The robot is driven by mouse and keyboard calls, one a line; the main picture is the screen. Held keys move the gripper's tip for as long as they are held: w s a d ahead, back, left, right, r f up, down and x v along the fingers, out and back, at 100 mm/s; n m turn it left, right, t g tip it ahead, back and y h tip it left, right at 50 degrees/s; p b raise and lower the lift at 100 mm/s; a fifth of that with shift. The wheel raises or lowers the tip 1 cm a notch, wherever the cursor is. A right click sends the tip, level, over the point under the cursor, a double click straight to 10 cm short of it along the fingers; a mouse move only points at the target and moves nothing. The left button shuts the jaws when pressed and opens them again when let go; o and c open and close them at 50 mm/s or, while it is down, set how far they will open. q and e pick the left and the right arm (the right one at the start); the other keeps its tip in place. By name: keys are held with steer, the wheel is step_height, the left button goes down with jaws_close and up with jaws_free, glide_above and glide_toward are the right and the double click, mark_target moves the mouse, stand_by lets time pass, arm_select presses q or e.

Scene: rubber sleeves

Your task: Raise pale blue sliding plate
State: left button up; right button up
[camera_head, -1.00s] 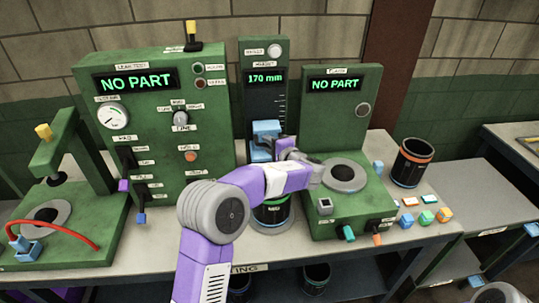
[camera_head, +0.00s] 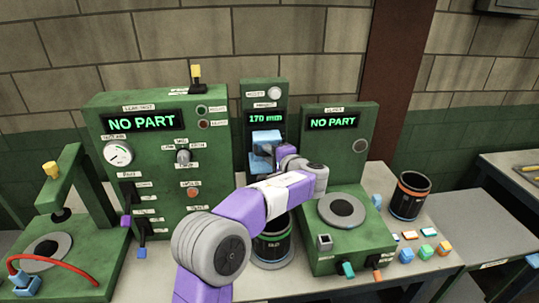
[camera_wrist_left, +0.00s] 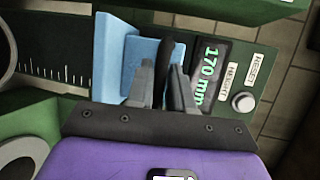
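The pale blue sliding plate (camera_head: 266,137) is high on the narrow green height column (camera_head: 265,95), just under its display, which reads 170 mm. In the left wrist view the plate (camera_wrist_left: 115,55) lies beside my fingers, close to the display (camera_wrist_left: 205,75). My left gripper (camera_head: 277,152) is at the plate, mostly hidden behind my arm in the head view. In the left wrist view its two fingers (camera_wrist_left: 162,85) are on either side of a dark upright handle (camera_wrist_left: 165,58) at the plate and look closed on it. My right gripper is out of view.
A dark cup with a green ring (camera_head: 272,245) stands below the plate, partly behind my arm. Green test stations (camera_head: 160,165) flank the column, both showing NO PART. A dark cup with an orange ring (camera_head: 410,196) and several small coloured blocks (camera_head: 427,251) are at right.

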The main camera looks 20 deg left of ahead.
arm_select(q)
steer(key=o, duration=0.3)
steer(key=shift+r, duration=0.4)
steer(key=shift+o, duration=0.2)
steer(key=shift+f, duration=0.1)
steer(key=b+v, duration=0.1)
steer(key=v, duration=0.6)
steer(key=shift+s+d, duration=0.2)
steer(key=shift+d, duration=0.1)
